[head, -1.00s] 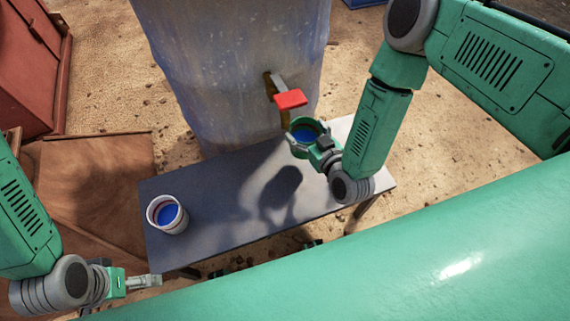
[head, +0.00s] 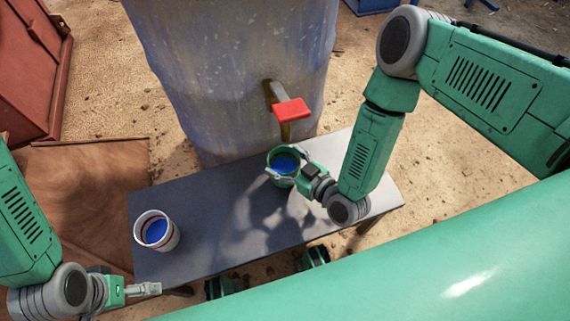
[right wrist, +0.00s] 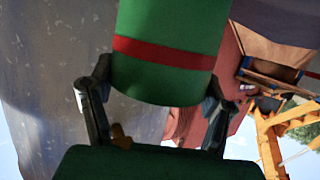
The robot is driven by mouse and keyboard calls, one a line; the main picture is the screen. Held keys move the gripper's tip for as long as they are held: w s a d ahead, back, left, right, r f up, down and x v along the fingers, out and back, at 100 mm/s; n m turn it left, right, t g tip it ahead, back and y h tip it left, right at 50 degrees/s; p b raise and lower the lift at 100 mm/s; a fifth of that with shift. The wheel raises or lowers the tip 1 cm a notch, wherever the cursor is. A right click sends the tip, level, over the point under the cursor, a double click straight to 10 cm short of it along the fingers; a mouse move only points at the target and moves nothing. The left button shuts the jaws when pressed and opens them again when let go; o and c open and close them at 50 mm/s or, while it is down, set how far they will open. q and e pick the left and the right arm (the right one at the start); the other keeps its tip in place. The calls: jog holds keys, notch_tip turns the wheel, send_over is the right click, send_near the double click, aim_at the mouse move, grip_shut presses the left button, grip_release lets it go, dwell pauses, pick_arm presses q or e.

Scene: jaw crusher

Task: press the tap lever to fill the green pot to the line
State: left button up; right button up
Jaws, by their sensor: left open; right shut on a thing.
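The green pot (head: 284,153) holds blue liquid and is in my right gripper (head: 286,172), whose fingers close around its sides. In the right wrist view the pot (right wrist: 165,75) shows a red band around its outside between the two fingers. The pot is near the tap's brass spout (head: 286,131), below it in the picture; I cannot tell whether it touches the table. The red tap lever (head: 292,111) sits on the tap of the large grey-blue tank (head: 230,60), with no gripper on it. My left gripper (head: 146,289) is open and empty at the lower left.
A white pot (head: 170,240) with blue liquid stands on the left end of the grey table (head: 220,205). The table's middle is clear but shadowed. Brown boards (head: 95,190) lie left of the table, and a red cabinet (head: 30,80) stands at the far left.

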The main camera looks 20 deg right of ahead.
jog(key=shift+d+f, duration=0.1)
jog(key=shift+f, duration=0.55)
jog(key=o, duration=1.5)
jog(key=shift+o, duration=1.1)
jog(key=shift+r, duration=0.15)
